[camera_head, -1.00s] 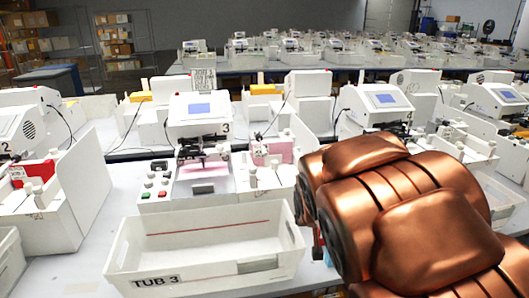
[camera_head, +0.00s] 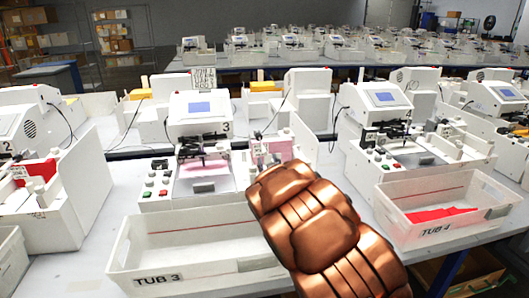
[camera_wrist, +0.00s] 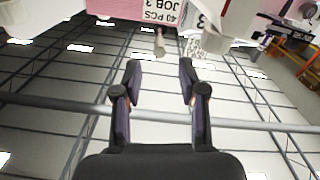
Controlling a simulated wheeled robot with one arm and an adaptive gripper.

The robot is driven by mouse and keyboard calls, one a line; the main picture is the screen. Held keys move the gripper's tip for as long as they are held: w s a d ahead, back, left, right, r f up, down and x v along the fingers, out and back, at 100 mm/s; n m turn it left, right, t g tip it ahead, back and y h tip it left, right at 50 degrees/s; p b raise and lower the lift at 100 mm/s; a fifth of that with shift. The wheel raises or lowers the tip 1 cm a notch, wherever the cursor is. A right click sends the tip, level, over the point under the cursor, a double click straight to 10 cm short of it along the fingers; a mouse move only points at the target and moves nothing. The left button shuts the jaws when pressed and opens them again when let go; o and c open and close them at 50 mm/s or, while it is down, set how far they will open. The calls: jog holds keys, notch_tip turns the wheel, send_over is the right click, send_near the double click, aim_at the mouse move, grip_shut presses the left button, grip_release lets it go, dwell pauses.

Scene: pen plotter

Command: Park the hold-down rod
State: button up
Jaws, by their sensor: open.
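Plotter 3 (camera_head: 200,125) stands left of centre in the head view, with a pink sheet (camera_head: 205,171) on its bed under the carriage. A pale upright peg (camera_wrist: 160,42), perhaps the hold-down rod, shows in the wrist view in front of the pink stack (camera_wrist: 112,10) labelled JOB 3. My gripper (camera_wrist: 160,68) is open and empty; the peg lies in line with the gap, beyond the fingertips. The wrist picture is upside down, with the ceiling low in it. In the head view my copper arm hides the fingers and the peg.
Tub 4 (camera_head: 400,212), with red sheets inside, stands to the right before another plotter (camera_head: 376,118). White housings (camera_wrist: 215,40) stand close beside the peg in the wrist view. More plotters fill the tables behind.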

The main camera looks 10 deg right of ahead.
aim_at(265, 153)
jog(key=shift+w+r+p, duration=0.15)
jog(key=shift+w+p, duration=0.15)
jog(key=shift+w, duration=0.45)
jog(key=shift+w+d+p, duration=0.1)
jog(key=shift+w+p, duration=0.9)
jog(key=shift+w, duration=1.9)
jog(key=shift+c, duration=0.3)
grip_shut()
